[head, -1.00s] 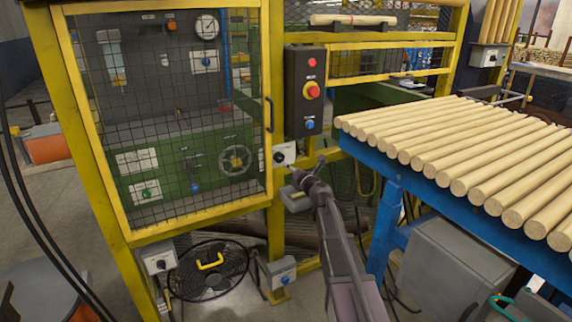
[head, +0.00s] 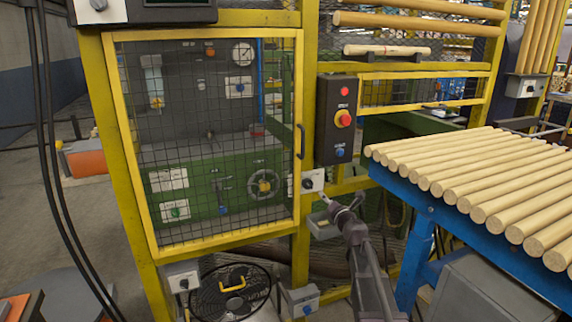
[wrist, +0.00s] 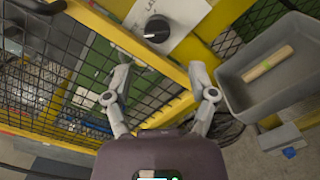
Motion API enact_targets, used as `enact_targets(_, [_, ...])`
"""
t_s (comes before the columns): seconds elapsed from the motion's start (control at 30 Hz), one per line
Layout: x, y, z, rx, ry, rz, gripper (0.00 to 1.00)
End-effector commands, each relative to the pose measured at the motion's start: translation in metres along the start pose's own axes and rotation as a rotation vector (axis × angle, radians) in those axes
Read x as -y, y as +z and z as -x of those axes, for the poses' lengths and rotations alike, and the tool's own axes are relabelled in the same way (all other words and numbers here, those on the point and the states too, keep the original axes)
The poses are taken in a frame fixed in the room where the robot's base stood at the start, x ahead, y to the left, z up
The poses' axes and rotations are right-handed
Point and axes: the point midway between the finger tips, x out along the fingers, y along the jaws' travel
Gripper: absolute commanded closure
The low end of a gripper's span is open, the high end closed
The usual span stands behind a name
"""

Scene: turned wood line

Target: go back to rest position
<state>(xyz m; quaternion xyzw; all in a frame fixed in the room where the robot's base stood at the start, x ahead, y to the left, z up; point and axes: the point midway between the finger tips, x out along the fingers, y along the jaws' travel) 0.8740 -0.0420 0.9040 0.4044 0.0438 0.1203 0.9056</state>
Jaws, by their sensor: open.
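My gripper (wrist: 160,92) is open and empty in the wrist view, its two fingers spread in front of the yellow-framed mesh door. A black rotary knob (wrist: 157,28) on a white plate is just beyond the fingertips, apart from them. In the head view my gripper (head: 334,204) is at the end of my arm, just below and right of the same knob plate (head: 313,181) on the yellow post. The fingers are small there and their gap is hard to see.
A mesh door (head: 215,150) closes off a green machine. A control box (head: 337,118) with red and blue buttons hangs on the post. A blue-framed table (head: 412,200) bears several wooden rods at right. A grey bin (wrist: 285,88) holds a short wooden piece. A fan (head: 230,297) stands below.

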Motion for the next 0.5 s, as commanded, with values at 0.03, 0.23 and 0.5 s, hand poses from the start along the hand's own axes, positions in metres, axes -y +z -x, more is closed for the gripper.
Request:
enact_targets(0.03, [0.000, 0.003, 0.004, 0.026, -0.014, -0.033, 0.27])
enact_targets(0.23, [0.011, 0.018, 0.021, 0.187, -0.105, -0.257, 0.27])
enact_targets(0.5, [0.044, 0.024, 0.061, 0.434, -0.290, -0.660, 0.27])
